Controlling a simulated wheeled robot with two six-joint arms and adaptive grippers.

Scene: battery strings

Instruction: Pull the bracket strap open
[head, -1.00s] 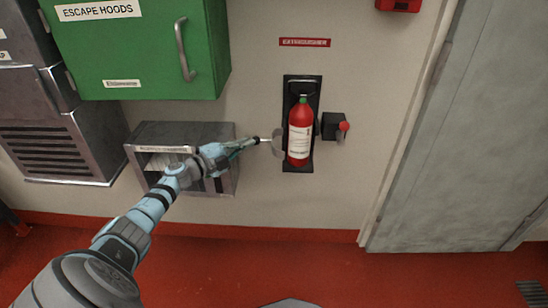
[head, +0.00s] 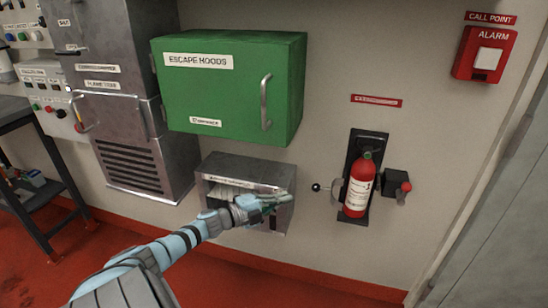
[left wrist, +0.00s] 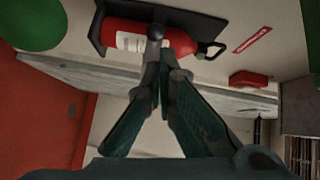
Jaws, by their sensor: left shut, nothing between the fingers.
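The red fire extinguisher (head: 359,189) stands upright in its black wall bracket (head: 369,144). The grey bracket strap (head: 337,193) sticks out to the left of the extinguisher and carries a round dark knob (head: 316,187). My left gripper (head: 288,197) is shut and empty, a little left of the knob and apart from it. In the left wrist view, the shut fingers (left wrist: 166,62) point towards the extinguisher (left wrist: 128,38), with a round knob (left wrist: 155,32) at their tips. How the strap sits on the bracket is hard to tell. My right gripper is out of view.
A grey open-fronted box (head: 246,168) is on the wall behind my left gripper. A green escape hoods cabinet (head: 226,95) hangs above it. A dark box with a red knob (head: 397,184) is right of the extinguisher. A red alarm call point (head: 484,54) is at upper right.

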